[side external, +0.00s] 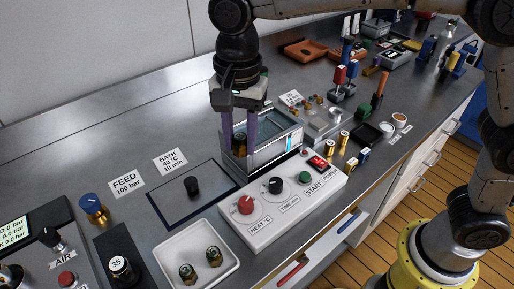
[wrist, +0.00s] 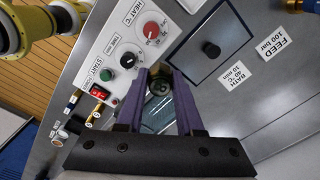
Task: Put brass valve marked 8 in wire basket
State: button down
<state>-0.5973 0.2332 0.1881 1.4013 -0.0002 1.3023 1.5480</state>
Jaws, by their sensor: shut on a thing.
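My gripper (side external: 240,146) has its purple fingers pointing down into the open bath (side external: 288,150) behind the control panel. It is shut on a dark, brass-coloured valve (side external: 239,147). The valve also shows between the fingertips in the wrist view (wrist: 159,87); its mark is too small to read. The fingers and the bath's front wall partly hide it. I cannot clearly make out the wire basket inside the bath, nor whether the valve touches it. Two more valves (side external: 187,272) (side external: 214,256) stand upright in the white tray (side external: 169,257) at the front.
The control panel (side external: 260,222) with red, black and green knobs stands in front of the bath. A dark lid (side external: 170,198) with a black knob lies to its left. A blue-topped brass fitting (side external: 93,208) stands further left. Small brass and blue parts (side external: 344,139) stand to the right.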

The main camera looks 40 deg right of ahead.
jog(key=w+d+f+m, duration=0.1)
jog(key=w+d+m, duration=0.2)
jog(key=w+d, duration=0.65)
send_near(258, 138)
jog(key=s+a+f, duration=0.2)
jog(key=shift+s+a, duration=0.25)
jog(key=shift+a, duration=0.05)
jog(key=shift+f, duration=2.15)
jog(key=c, duration=0.8)
grip_release()
jog(key=shift+f, duration=0.15)
jog(key=shift+c, duration=0.2)
notch_tip(258, 138, up, 13)
jog(key=shift+f, duration=0.25)
